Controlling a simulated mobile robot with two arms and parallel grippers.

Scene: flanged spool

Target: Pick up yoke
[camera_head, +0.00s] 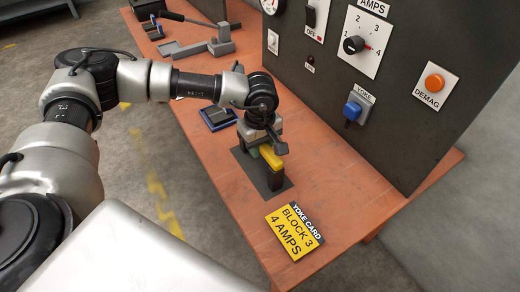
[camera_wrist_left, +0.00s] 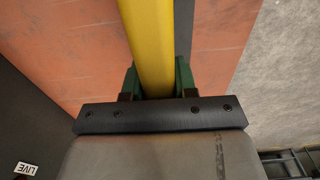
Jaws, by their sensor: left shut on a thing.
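The yoke (camera_head: 271,158) is a yellow bar with a dark leg, over a dark grey pad on the orange bench. My left gripper (camera_head: 257,148) comes down on it from above and is shut on the yellow bar. In the left wrist view the yellow bar (camera_wrist_left: 148,35) runs between the green fingertips of the left gripper (camera_wrist_left: 157,80). The gripper hides the yoke's far part. I cannot tell whether its leg touches the pad. My right gripper is not in view.
A yellow yoke card (camera_head: 294,230) reading "BLOCK 3, 4 AMPS" lies nearer on the bench (camera_head: 240,214). A dark panel (camera_head: 330,95) with an amps dial (camera_head: 354,45), a blue yoke switch (camera_head: 352,110) and an orange demag button (camera_head: 435,82) stands to the right.

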